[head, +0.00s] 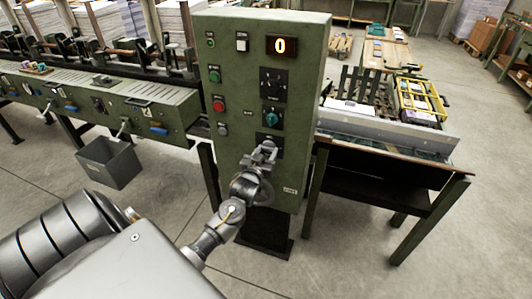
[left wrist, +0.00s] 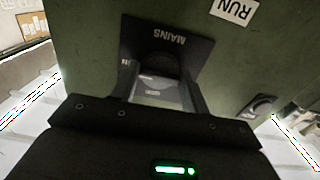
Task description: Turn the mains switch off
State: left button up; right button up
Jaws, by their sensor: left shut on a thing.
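The mains switch (left wrist: 162,68) is a dark rotary knob on a black plate (left wrist: 190,48) marked MAINS, which reads upside down in the left wrist view. My left gripper (head: 266,151) is at the front of the green control cabinet (head: 303,90) in the head view. In the left wrist view my left gripper (left wrist: 165,88) has its fingers on both sides of the knob, shut on it. The fingers hide part of the knob, so its turned position is unclear. My right gripper is not in view.
The cabinet front carries a display reading 0 (head: 282,46), a red button (head: 219,104) and a teal knob (head: 271,118) just above my gripper. A grey bin (head: 108,162) stands on the floor to the left.

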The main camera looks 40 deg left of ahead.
pick_arm(q)
jog(key=n+p, duration=0.1)
jog(key=n, duration=0.2)
jog(key=shift+r, duration=0.1)
jog(key=n+p, duration=0.2)
jog(key=n, duration=0.4)
jog(key=shift+d, duration=0.1)
jog(key=n+p, duration=0.2)
jog(key=n, duration=0.3)
jog(key=shift+r, duration=0.1)
jog(key=shift+n+p, duration=0.55)
jog(key=shift+n, duration=1.15)
jog(key=o, duration=1)
